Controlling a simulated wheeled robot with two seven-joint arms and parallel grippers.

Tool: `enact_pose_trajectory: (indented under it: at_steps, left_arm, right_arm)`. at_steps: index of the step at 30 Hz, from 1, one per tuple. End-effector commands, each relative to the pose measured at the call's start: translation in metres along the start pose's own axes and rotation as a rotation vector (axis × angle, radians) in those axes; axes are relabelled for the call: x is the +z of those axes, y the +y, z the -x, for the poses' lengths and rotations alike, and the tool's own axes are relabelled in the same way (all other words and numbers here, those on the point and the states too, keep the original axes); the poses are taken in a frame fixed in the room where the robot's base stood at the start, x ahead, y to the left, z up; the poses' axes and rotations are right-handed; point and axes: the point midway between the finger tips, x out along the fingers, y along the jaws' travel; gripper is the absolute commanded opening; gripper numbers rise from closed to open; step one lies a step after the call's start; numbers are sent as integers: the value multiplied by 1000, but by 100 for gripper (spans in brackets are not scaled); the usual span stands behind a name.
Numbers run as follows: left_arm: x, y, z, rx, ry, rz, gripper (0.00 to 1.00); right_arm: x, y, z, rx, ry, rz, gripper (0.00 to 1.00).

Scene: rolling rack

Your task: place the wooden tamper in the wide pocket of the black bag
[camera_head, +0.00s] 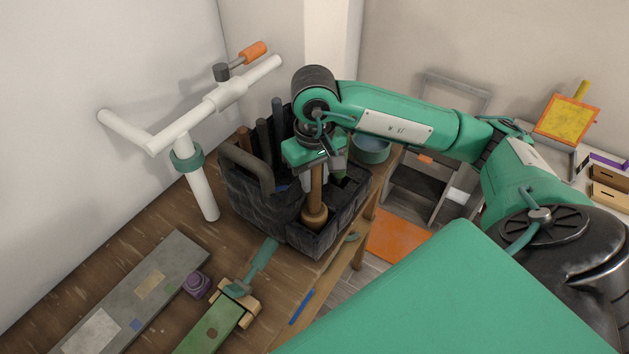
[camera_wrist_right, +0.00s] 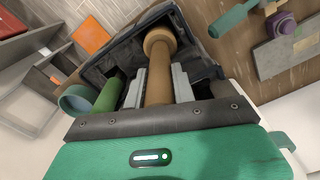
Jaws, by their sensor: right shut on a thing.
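The wooden tamper (camera_head: 316,188) is upright, with its wide round end down at the front pocket of the black bag (camera_head: 245,200). That end shows within the pocket's opening; I cannot tell whether it touches the bottom. My right gripper (camera_head: 317,160) points down over the bag, shut on the tamper's upper shaft. In the right wrist view the tamper (camera_wrist_right: 158,58) lies between both fingers of the gripper (camera_wrist_right: 159,75), with the bag's dark wall (camera_wrist_right: 120,52) around its far end. My left gripper is not in view.
Several dark handles (camera_head: 265,138) stand in the bag's back part. A green cylinder (camera_wrist_right: 109,96) is beside the tamper. A white handlebar stand (camera_head: 195,170) is left of the bag. A grey board (camera_head: 140,290), purple knob (camera_head: 196,285) and green-handled tool (camera_head: 215,325) lie in front. A teal bowl (camera_head: 371,150) is behind right.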

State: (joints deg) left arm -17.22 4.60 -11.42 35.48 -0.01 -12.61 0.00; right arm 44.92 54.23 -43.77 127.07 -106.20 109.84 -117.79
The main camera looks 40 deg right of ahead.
Motion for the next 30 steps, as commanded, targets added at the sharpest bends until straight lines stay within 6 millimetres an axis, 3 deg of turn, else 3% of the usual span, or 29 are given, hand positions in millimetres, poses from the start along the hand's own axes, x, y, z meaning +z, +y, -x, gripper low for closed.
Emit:
enact_pose_trajectory:
  at_steps: [7,20,21,24,30]
  left_arm:
    - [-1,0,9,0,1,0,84]
    - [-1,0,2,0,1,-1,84]
    - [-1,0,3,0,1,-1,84]
    - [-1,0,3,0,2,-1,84]
    - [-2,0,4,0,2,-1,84]
  right_arm:
    - [0,0,-24,0,-2,-1,3]
    - [0,0,-29,0,1,-1,3]
    - [0,0,-28,0,0,-1,30]
    - [0,0,-28,0,0,-1,48]
    - [0,0,-28,0,-1,-1,48]
